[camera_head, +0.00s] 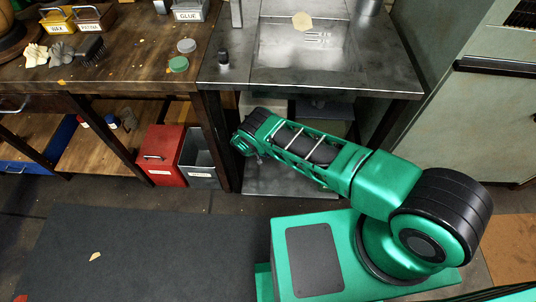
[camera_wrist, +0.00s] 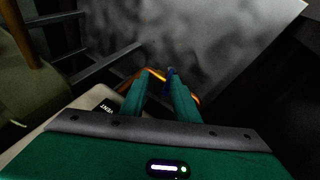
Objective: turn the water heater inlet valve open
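In the wrist view, my gripper (camera_wrist: 160,80) has two green fingers with a visible gap between them. A small blue piece (camera_wrist: 170,76), possibly the valve's handle, shows at the tips, close to the right finger; I cannot tell if they touch. A curved orange-copper pipe (camera_wrist: 156,74) passes at the fingertips, partly hidden by them. A pale box with a "VENT" label (camera_wrist: 105,107) lies left of the fingers, partly covered by my gripper body. In the head view my arm reaches under the metal sink bench (camera_head: 385,75), and the gripper itself is hidden there.
In the wrist view, dark metal bars (camera_wrist: 95,65) stand at the left and a grey mottled surface (camera_wrist: 220,40) lies beyond the fingers. In the head view, a red bin (camera_head: 160,157) and a grey bin (camera_head: 197,160) stand left of my arm. A bench leg (camera_head: 222,140) is close to it.

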